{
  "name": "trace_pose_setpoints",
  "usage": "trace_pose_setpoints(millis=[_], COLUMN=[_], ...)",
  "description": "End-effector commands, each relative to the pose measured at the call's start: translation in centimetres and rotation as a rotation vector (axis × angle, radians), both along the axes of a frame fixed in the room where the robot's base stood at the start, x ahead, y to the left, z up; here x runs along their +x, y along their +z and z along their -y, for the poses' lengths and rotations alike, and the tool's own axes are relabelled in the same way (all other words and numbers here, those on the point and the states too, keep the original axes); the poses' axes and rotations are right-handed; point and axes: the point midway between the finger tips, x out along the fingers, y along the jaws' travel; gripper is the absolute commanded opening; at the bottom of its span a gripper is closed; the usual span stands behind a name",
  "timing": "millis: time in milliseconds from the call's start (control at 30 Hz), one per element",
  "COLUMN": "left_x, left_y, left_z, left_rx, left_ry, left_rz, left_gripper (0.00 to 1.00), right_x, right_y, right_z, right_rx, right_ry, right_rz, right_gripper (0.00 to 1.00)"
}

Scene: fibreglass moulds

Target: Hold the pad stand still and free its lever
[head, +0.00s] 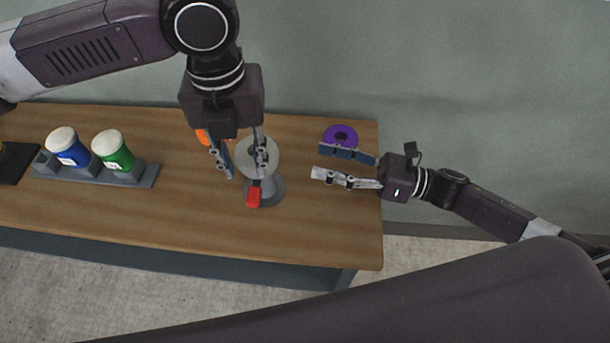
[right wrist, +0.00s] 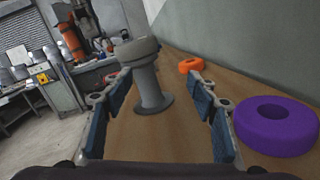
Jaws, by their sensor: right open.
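The pad stand (head: 272,188) is grey, with a round pale head on a post and a flared foot. It stands upright on the bench. Its red lever (head: 254,196) shows at the front left in the head view. My left gripper (head: 245,176) points down over the stand's left side with its fingers apart; it hides part of the head, and I cannot tell whether it touches. My right gripper (head: 317,161) is open and empty, to the right of the stand and pointing at it.
A purple ring (head: 341,134) lies just behind my right gripper. An orange ring (right wrist: 190,65) lies farther off, partly hidden by my left gripper in the head view. A grey rack (head: 145,174) with blue and green pots stands left. The bench front (head: 180,215) is clear.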

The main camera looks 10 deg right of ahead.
Motion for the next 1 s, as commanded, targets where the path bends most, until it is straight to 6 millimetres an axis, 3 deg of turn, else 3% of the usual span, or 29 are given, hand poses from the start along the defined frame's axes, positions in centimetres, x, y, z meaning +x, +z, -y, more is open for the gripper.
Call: trace_pose_setpoints(millis=[100, 300, 800, 1000], left_x=[0.0, 0.0, 0.0, 0.0], left_y=[0.0, 0.0, 0.0, 0.0], left_z=[0.0, 0.0, 0.0, 0.0], left_rx=[0.0, 0.0, 0.0, 0.0], left_ry=[0.0, 0.0, 0.0, 0.0], left_rz=[0.0, 0.0, 0.0, 0.0], left_gripper=[0.29, 0.29, 0.29, 0.29], right_x=[-0.3, -0.8, 1.2, 1.5], right_y=[-1.6, -3.1, -3.2, -3.2], right_z=[-2.9, -5.2, -11.5, -12.5], right_rx=[-0.095, -0.173, -0.176, -0.178], right_ry=[0.064, 0.119, 0.122, 0.122], right_rz=[0.147, 0.264, 0.269, 0.268], right_gripper=[0.53, 0.53, 0.53, 0.53])
